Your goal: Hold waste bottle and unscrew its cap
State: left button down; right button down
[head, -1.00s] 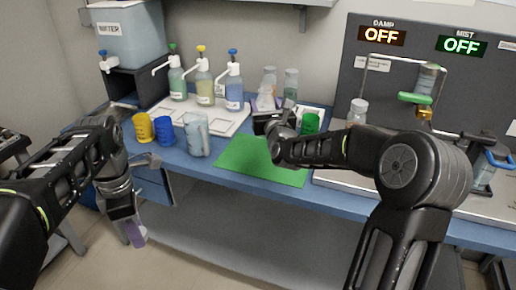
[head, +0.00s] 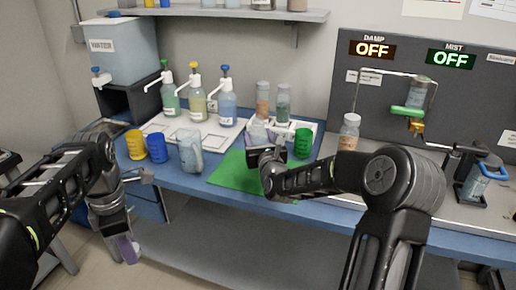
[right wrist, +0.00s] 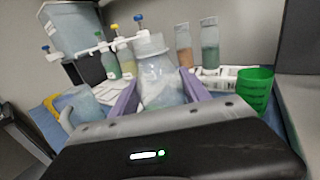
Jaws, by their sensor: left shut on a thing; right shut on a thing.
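The waste bottle seems to be the clear, cone-shaped bottle (right wrist: 160,80) between the purple fingers of my right gripper (right wrist: 155,100) in the right wrist view. Its pale ribbed top (right wrist: 149,43) shows; I cannot tell whether that is a cap or a bare neck. In the head view the bottle (head: 259,131) stands near upright at the back of the green mat, with my right gripper (head: 262,148) shut on it. My left gripper (head: 129,250) hangs low in front of the bench, far from the bottle, pointing down. What it holds is not clear.
A green cup (head: 302,143) stands close right of the bottle. Two vials (head: 283,103) stand behind it. A clear pitcher (head: 189,152), blue cup (head: 157,148) and yellow cup (head: 135,145) stand left. The green mat (head: 232,173) is bare in front.

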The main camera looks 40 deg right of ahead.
jog(key=shift+f, duration=1.75)
jog(key=shift+f, duration=0.1)
jog(key=shift+f, duration=0.15)
jog(key=c, duration=0.5)
grip_release()
jog(key=shift+s+a+r, duration=0.1)
jog(key=shift+r, duration=0.15)
jog(key=v, duration=1.1)
jog(key=shift+s+a+b, duration=0.15)
jog(key=shift+s+b, duration=0.2)
jog(key=shift+s, duration=0.05)
